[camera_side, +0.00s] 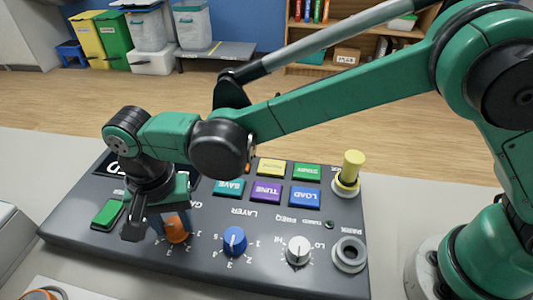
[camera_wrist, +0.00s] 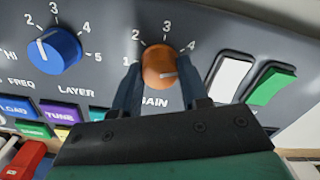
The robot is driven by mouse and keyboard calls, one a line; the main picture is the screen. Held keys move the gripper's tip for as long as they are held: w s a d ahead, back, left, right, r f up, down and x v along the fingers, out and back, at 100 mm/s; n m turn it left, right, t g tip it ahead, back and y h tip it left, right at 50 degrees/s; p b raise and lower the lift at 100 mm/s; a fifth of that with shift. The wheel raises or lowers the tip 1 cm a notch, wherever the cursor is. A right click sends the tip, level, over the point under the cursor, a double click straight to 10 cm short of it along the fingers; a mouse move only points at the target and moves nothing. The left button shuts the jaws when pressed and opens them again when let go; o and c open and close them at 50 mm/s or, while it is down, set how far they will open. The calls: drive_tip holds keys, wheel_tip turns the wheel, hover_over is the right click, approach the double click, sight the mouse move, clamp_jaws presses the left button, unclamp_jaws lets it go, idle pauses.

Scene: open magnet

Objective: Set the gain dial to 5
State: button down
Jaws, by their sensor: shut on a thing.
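The orange gain dial (camera_wrist: 159,66) sits above the word GAIN in the wrist view, with 1, 2, 3 and 4 readable around it. Its white pointer line runs to the right, below the 4 and toward my right finger. A 5 is not visible; the finger covers that part of the scale. My gripper (camera_wrist: 160,92) is shut on the dial, one finger on each side. In the side view the dial (camera_side: 177,230) shows below my gripper (camera_side: 155,225), which hides part of it and its scale.
The blue layer dial (camera_side: 235,241) stands beside the gain dial, with the white frequency dial (camera_side: 298,250) beyond it. A green rocker switch (camera_side: 108,213) lies close on the other side. Coloured buttons (camera_side: 266,191) and a yellow-topped post (camera_side: 351,168) rise from the dark panel.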

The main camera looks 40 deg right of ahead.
sight(175, 223)
drive_tip(key=m, duration=0.6)
idle(0.6)
drive_tip(key=shift+c, duration=2.2)
unclamp_jaws()
drive_tip(key=shift+r, duration=2.8)
drive_tip(key=shift+d, duration=0.1)
